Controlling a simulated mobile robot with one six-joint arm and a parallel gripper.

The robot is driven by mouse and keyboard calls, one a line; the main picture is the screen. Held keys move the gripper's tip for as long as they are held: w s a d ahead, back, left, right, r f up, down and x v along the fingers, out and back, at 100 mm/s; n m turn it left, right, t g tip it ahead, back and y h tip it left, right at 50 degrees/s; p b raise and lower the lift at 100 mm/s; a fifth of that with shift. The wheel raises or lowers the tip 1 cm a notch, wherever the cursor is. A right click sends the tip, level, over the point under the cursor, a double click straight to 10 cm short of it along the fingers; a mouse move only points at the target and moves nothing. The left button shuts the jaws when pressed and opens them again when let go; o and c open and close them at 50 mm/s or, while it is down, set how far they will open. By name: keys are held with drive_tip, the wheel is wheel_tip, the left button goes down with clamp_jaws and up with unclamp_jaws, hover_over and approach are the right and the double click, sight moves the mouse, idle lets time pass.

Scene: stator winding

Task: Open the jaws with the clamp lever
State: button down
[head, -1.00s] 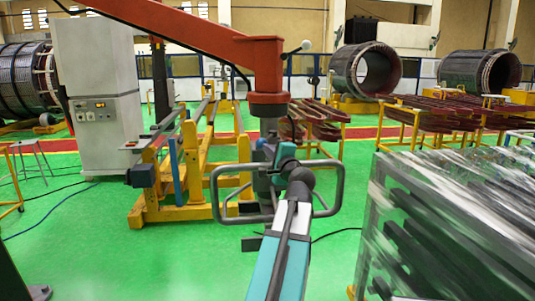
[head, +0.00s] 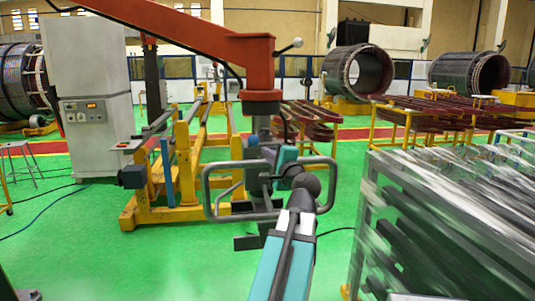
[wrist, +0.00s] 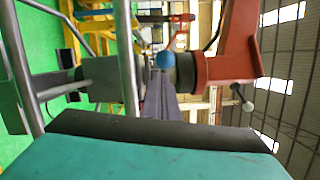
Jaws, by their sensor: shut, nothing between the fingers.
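A dark clamp unit (head: 258,172) hangs below the red boom head, with a grey tube handle frame (head: 212,190) around it. In the wrist view, turned on its side, a blue ball knob (wrist: 165,60) shows beside the dark clamp body. I take it for the end of the clamp lever; its rod is hardly visible. My gripper (wrist: 163,82) is shut and empty, its dark fingers pointing at the knob and close below it in the picture. I cannot tell whether they touch. In the head view my wrist hides the fingers. The clamp's jaws are not clearly seen.
The grey tubes (wrist: 128,60) run close beside my gripper. A second lever with a white ball (head: 297,43) sticks out of the red boom (head: 245,48). A yellow stand (head: 185,170) is behind left, a rack of dark bars (head: 362,220) at right.

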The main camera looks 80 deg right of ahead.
drive_tip(key=a+b, duration=0.6)
drive_tip(key=shift+a+f, duration=0.25)
drive_tip(key=shift+a, duration=0.15)
drive_tip(key=shift+a+r+b, duration=0.15)
drive_tip(key=shift+a+b, duration=0.05)
drive_tip(key=shift+b, duration=0.1)
drive_tip(key=shift+w, duration=0.15)
idle(0.4)
